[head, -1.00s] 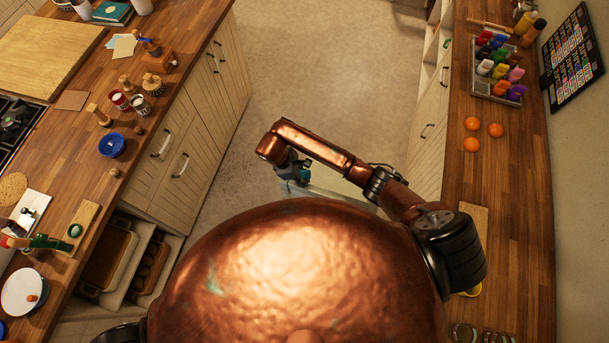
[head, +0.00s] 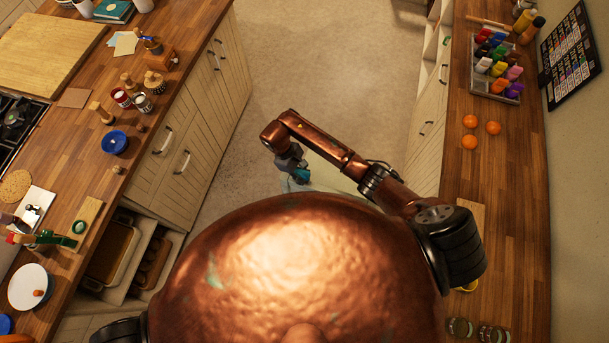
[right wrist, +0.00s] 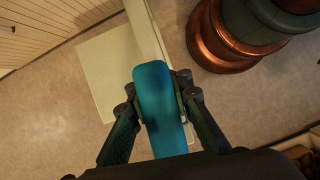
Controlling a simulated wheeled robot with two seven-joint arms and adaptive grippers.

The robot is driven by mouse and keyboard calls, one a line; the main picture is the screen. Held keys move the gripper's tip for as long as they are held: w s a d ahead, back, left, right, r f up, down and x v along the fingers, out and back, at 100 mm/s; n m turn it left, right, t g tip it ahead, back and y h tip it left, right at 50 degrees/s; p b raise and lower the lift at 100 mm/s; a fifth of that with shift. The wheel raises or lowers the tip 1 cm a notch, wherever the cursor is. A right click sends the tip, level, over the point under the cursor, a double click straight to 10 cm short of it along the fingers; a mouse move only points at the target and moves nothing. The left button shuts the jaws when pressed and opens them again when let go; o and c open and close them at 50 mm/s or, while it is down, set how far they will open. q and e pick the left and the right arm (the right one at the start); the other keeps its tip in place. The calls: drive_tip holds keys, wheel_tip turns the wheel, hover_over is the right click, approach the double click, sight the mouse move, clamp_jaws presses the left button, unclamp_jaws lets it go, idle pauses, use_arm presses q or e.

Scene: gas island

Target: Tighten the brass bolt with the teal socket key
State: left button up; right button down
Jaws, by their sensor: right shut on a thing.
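My right gripper (head: 297,177) hangs over the floor between the two counters, beyond my copper body. In the right wrist view, its fingers (right wrist: 158,95) are shut on a long teal piece with a rounded end, which I take to be the teal socket key (right wrist: 160,115). The key's socket end cannot be made out. A bit of teal also shows at the gripper in the head view. I cannot pick out the brass bolt in either view. My left gripper is not in view.
The left counter holds a blue bowl (head: 115,142), a wooden board with a green ring (head: 90,212), a white plate (head: 28,288) and small jars. The right counter holds oranges (head: 470,121) and a bottle tray (head: 497,82). The middle floor is clear.

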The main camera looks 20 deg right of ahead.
sight(299, 170)
drive_tip(key=c, duration=1.7)
unclamp_jaws()
drive_tip(key=shift+o, duration=0.2)
drive_tip(key=shift+r, duration=0.1)
drive_tip(key=shift+w+a+r, duration=0.1)
drive_tip(key=shift+w+r, duration=0.05)
drive_tip(key=shift+r, duration=0.15)
drive_tip(key=v, duration=0.2)
drive_tip(key=shift+w+r, duration=0.15)
drive_tip(key=shift+r, duration=0.2)
drive_tip(key=w+a, duration=0.8)
drive_tip(key=shift+a+f, duration=0.25)
drive_tip(key=shift+a, duration=0.1)
